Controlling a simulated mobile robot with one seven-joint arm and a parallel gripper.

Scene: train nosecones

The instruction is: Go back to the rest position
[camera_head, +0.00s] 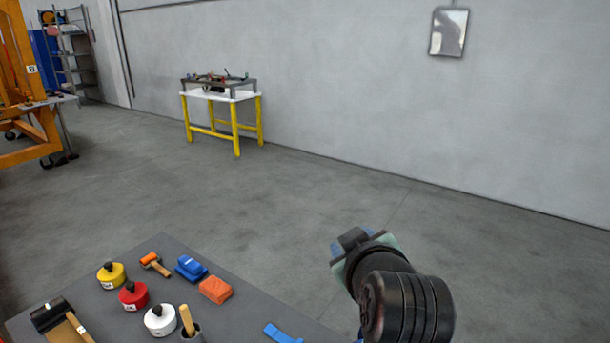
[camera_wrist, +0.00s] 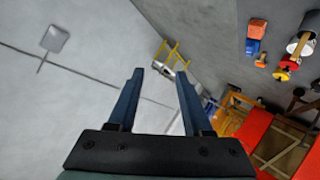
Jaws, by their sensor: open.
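My gripper (camera_wrist: 160,78) shows in the wrist view with its two blue fingers spread apart. The fingers cannot be made out clearly there. The gripper is clear of everything on the table.
A yellow-legged stand (camera_head: 236,130) is by the wall. Open floor lies between.

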